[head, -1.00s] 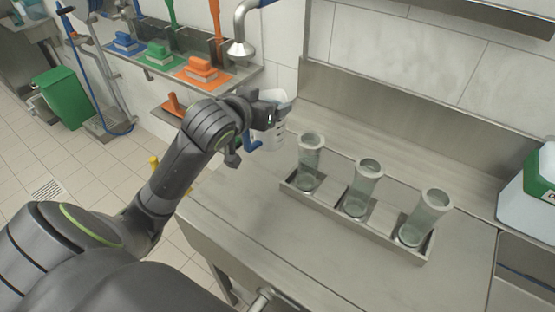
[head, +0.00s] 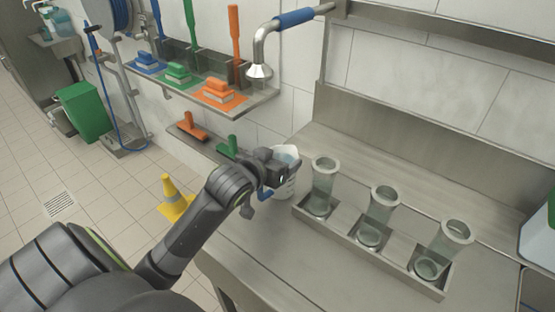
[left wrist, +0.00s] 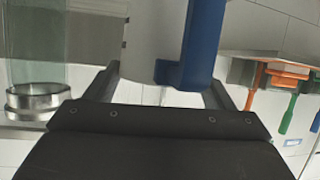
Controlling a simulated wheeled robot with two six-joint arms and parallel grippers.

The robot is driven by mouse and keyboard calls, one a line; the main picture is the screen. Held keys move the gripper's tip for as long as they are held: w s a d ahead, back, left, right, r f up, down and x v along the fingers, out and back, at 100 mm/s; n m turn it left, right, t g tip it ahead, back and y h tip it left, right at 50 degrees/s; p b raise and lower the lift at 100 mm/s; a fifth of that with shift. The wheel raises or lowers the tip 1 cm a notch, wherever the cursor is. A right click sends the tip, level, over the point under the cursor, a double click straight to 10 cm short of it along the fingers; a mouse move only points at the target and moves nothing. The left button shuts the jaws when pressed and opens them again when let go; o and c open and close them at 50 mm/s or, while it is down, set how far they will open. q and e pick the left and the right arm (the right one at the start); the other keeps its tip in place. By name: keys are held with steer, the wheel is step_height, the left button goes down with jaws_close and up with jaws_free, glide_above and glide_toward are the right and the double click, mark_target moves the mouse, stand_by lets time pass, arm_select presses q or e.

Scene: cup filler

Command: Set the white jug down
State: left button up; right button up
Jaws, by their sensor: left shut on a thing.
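The white jug (head: 288,184) with a blue handle is at the back left of the steel counter (head: 262,250), left of the tube rack. My left gripper (head: 273,178) is shut on the jug and partly hides it. In the left wrist view the jug (left wrist: 150,35) fills the top middle, and its blue handle (left wrist: 200,45) is between the fingers of my left gripper (left wrist: 163,88). The jug looks about upright. I cannot tell whether its base touches the counter. My right gripper is not in view.
A steel rack (head: 352,250) with three clear tubes stands close to the right of the jug. A metal spout (head: 259,70) and a shelf of brushes (head: 262,103) are behind and to the left. The counter in front of the rack is clear.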

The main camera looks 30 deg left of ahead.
arm_select(q)
steer(key=o, duration=1.1)
steer(key=shift+f, duration=0.1)
steer(key=shift+c, duration=0.2)
steer(key=shift+o, duration=0.9)
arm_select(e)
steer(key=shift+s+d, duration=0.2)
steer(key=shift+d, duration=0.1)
arm_select(q)
steer(key=shift+r, duration=0.2)
steer(key=p+v, duration=0.6)
steer(key=v, duration=0.6)
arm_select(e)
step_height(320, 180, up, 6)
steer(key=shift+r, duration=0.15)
